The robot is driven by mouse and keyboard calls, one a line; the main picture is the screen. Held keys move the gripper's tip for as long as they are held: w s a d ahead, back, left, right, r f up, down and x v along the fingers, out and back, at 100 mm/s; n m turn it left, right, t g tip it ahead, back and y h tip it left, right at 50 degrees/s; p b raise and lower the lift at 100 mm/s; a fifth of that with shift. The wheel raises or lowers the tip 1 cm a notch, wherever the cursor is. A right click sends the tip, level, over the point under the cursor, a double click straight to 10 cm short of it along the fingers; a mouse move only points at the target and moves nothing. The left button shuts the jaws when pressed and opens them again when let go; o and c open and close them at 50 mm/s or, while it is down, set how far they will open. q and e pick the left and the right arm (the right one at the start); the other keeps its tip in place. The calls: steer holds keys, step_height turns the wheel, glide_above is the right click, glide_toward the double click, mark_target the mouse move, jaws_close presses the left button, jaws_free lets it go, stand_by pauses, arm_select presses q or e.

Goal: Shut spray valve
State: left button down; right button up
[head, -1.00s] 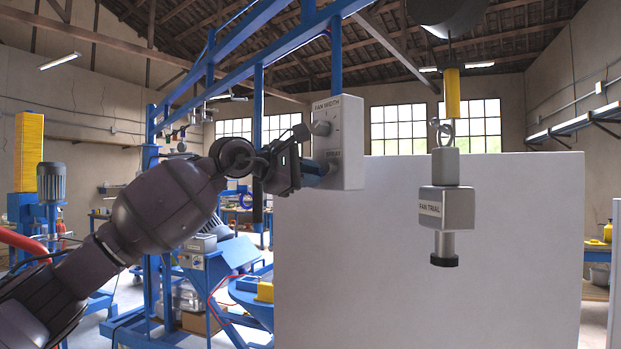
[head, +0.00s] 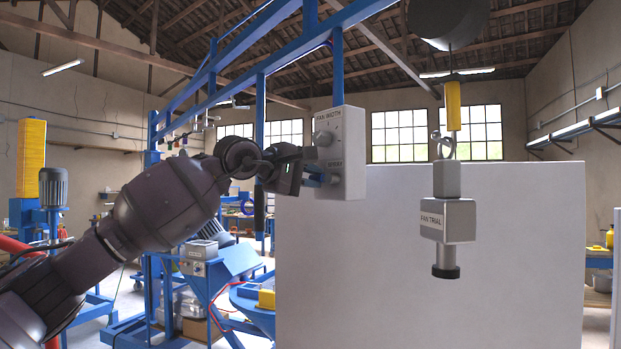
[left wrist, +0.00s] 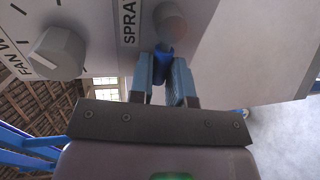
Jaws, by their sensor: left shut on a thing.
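A pale grey control box (head: 346,140) hangs on the blue frame, with a FAN WIDTH dial (head: 323,138) above and a SPRAY label below. In the left wrist view the dial (left wrist: 55,53) is at upper left, and a grey round spray valve part (left wrist: 171,22) sits beside the SPRAY label. My left gripper (head: 320,176) is at the box's lower part. In the left wrist view its blue fingers (left wrist: 163,76) are closed about a small dark blue spray valve handle (left wrist: 163,60). The fingers partly hide the handle. My right gripper is not in view.
A grey FAN TRIAL unit (head: 447,218) hangs from a yellow hoist piece (head: 453,105) right of the box. A large white panel (head: 400,270) stands behind and below. Blue frame beams (head: 285,60) run above my left arm.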

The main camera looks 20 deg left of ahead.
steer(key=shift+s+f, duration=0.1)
arm_select(q)
steer(key=c, duration=1.1)
jaws_free()
steer(key=shift+c, duration=0.2)
steer(key=shift+o, duration=0.3)
steer(key=b+v, duration=0.1)
steer(key=v, duration=0.9)
steer(key=shift+s, duration=0.4)
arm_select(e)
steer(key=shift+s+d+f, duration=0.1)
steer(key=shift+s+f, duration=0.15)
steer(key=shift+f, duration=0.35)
arm_select(q)
steer(key=shift+a+r, duration=0.1)
steer(key=shift+a, duration=0.05)
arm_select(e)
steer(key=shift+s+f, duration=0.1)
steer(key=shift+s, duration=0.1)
